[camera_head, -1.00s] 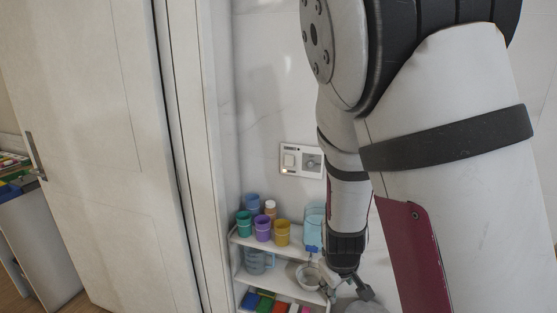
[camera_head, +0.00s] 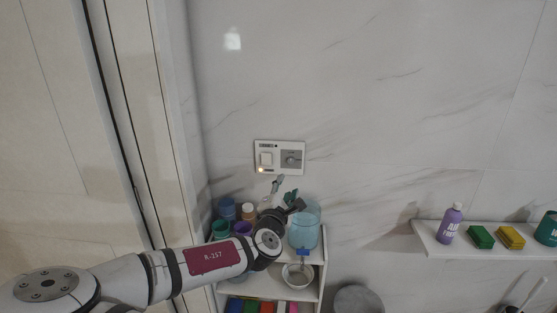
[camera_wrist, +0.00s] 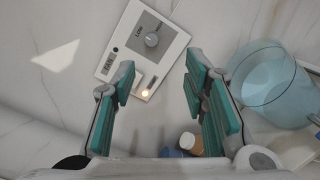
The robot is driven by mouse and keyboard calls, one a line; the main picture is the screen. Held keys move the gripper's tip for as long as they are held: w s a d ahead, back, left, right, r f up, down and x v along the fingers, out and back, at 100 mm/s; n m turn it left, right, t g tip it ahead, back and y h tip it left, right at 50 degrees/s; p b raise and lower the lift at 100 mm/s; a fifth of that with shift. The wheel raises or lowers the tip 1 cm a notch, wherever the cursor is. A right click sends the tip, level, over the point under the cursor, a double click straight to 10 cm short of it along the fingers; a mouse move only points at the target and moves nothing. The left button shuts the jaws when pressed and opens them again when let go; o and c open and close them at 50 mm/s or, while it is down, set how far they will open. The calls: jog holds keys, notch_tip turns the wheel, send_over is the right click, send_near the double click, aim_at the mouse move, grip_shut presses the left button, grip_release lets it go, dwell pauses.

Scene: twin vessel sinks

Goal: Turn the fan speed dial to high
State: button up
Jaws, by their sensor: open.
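The white fan control panel (camera_head: 279,157) is mounted on the marble wall. Its round grey dial (camera_head: 291,159) sits on a dark square at the right. In the wrist view the dial (camera_wrist: 152,40) is above the space between the fingers, and "LOW" is legible beside it. I cannot tell for certain where its pointer is set. A switch (camera_head: 265,159) is at the panel's left, with a lit lamp below it. My gripper (camera_head: 287,192) is just below the panel, open and empty, not touching the dial. Its teal-padded fingers (camera_wrist: 161,75) are spread apart.
A small white shelf unit (camera_head: 309,283) below holds several cups, a translucent blue container (camera_head: 304,228) close beside my gripper, and a bowl. A wall shelf (camera_head: 461,246) at right carries a purple bottle and sponges. The wall around the panel is clear.

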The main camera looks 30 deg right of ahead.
send_near(291, 161)
jog(key=x, duration=0.8)
jog(key=shift+f+p, duration=0.1)
jog(key=shift+p, duration=0.25)
grip_shut()
